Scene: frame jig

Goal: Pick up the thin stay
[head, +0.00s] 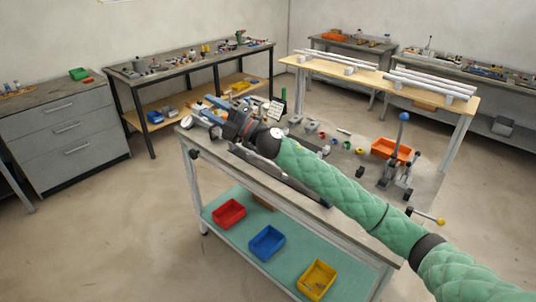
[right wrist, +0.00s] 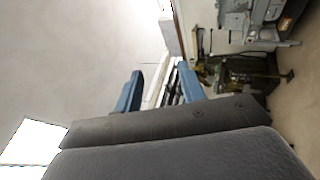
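My right arm crosses the workbench from the lower right in the head view. Its gripper (head: 210,107) is above the bench's far left end. In the right wrist view the two blue fingers (right wrist: 160,88) stand apart, with nothing clearly held between them. Light and dark bars show beyond the gap, too small to name. I cannot pick out the thin stay for certain. Long pale tubes (head: 345,66) and more pale tubes (head: 432,84) lie on supports on the wooden table at the back right. My arm hides part of the workbench top. My left gripper is not in view.
The workbench top (head: 425,183) carries small parts, an orange bin (head: 391,150) and a stand with a blue knob (head: 404,117). Red (head: 229,212), blue (head: 267,242) and yellow (head: 317,279) bins sit on its lower shelf. Open floor lies to the left.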

